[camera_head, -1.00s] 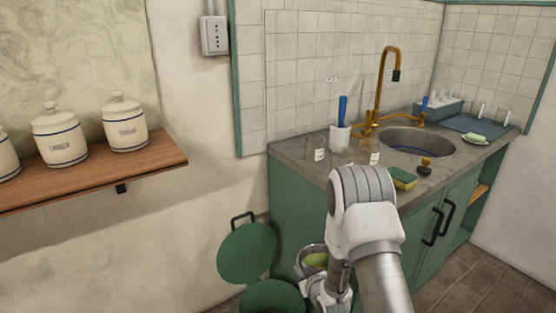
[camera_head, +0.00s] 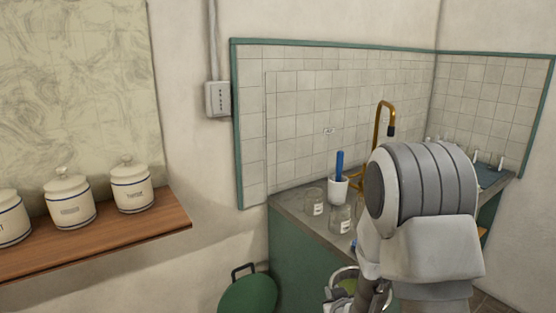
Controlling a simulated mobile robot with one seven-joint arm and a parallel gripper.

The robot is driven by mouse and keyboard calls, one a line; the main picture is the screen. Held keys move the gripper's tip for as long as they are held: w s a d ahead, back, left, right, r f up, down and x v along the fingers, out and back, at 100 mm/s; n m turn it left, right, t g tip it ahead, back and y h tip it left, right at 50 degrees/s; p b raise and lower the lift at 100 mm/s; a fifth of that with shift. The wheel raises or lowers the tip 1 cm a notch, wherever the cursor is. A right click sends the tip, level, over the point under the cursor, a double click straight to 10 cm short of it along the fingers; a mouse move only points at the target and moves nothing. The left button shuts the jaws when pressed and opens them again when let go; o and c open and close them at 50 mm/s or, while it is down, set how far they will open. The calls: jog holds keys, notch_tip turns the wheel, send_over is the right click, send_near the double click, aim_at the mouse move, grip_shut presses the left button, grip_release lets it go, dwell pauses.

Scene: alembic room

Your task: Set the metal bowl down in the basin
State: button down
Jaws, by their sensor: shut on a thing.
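The metal bowl (camera_head: 342,274) shows as a small part of a shiny rim low in the picture, with something green inside it. My gripper (camera_head: 362,296) is at the bowl's right side, shut on it; its fingertips are mostly hidden by my arm. The bowl is in front of the counter's green cabinet side, below the counter top. The basin is hidden behind my arm, along with most of the faucet's base. The brass faucet spout (camera_head: 382,125) rises above the counter.
A green bin lid (camera_head: 247,293) stands low on the left. A wooden shelf (camera_head: 100,238) with white canisters (camera_head: 132,190) is farther left.

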notch_tip(320, 180, up, 7)
jog(key=p, duration=0.5)
